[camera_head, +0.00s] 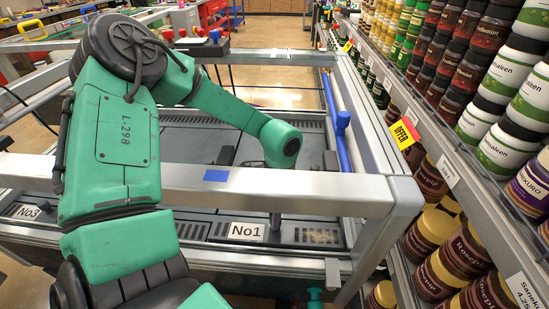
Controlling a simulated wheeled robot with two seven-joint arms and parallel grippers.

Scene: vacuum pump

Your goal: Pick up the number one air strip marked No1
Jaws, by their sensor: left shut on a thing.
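The number one air strip (318,236) is a dark grey slotted panel with a white No1 label (247,231). It lies low inside the metal frame, behind the front rail. My green left arm reaches over the rail and bends down behind it. My left gripper (276,221) shows only as a small dark upright part below the rail, just right of the label. It is shut on the air strip at that spot. The rail hides most of the wrist, and the fingertips are hard to make out. My right gripper is not in view.
The silver front rail (330,194) with a blue patch crosses between me and the strip. A No3 strip (28,212) lies at the left. A blue rod (340,135) stands at the frame's right side. Shelves of jars (432,275) stand close on the right.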

